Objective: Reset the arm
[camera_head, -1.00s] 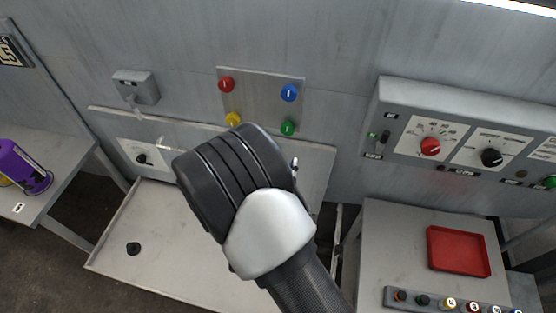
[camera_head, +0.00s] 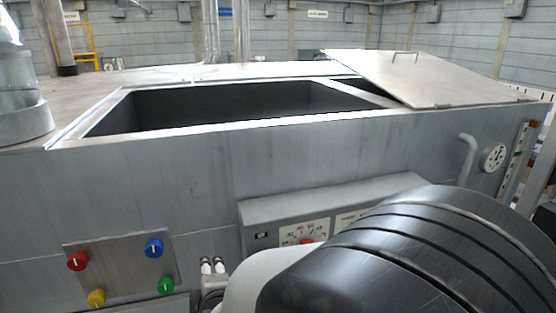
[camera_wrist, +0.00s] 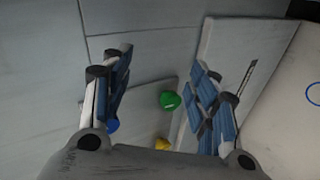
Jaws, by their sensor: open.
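My arm fills the lower right of the head view as a large black and white joint, in front of the machine's grey wall. My gripper (camera_wrist: 165,105) shows in the wrist view with its two blue-padded fingers spread wide apart. It is open and nothing is between the fingers. Beyond it are a green knob (camera_wrist: 170,100), a yellow knob (camera_wrist: 162,144) and part of a blue knob (camera_wrist: 113,125) on a grey panel.
The grey machine has an open rectangular hatch (camera_head: 104,123) on top, with a tilted metal lid (camera_head: 430,75) at right. A knob panel (camera_head: 118,270) is at lower left. A control box (camera_head: 270,213) is partly hidden by my arm. A pipe (camera_head: 468,150) and gauge (camera_head: 493,157) are at right.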

